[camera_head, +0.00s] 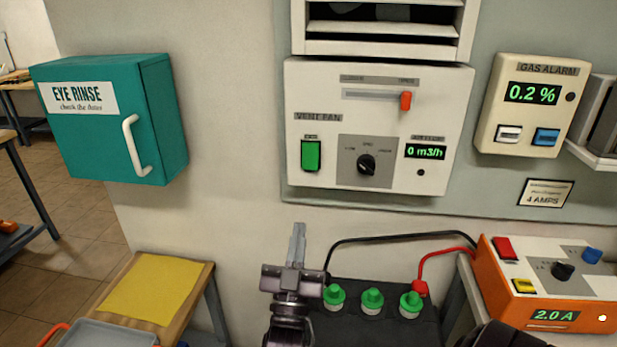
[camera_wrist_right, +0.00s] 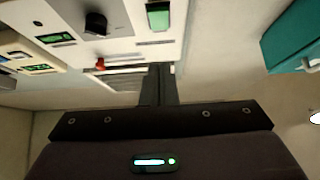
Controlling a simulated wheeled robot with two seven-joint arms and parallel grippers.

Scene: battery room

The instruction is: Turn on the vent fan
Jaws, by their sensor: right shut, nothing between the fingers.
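The white vent fan panel (camera_head: 315,88) is on the wall at the centre of the head view. It has a green rocker switch (camera_head: 311,155) at lower left and a black knob (camera_head: 366,164) in the middle. Its green display (camera_head: 425,152) reads 0 m3/h. A red slider handle (camera_head: 405,101) is at the right end of its slot. My right gripper (camera_head: 298,230) is shut and empty, below the panel and apart from it. In the right wrist view, the shut fingers (camera_wrist_right: 159,75) show below the green switch (camera_wrist_right: 158,15), knob (camera_wrist_right: 95,22) and red handle (camera_wrist_right: 100,64).
A louvred vent (camera_head: 382,47) with dark gaps is above the panel. A teal eye rinse cabinet (camera_head: 150,105) is at left, a gas alarm (camera_head: 490,120) at right. Below are a battery with green caps (camera_head: 372,298) and cables, and an orange charger (camera_head: 492,275). Bare wall lies left of the panel.

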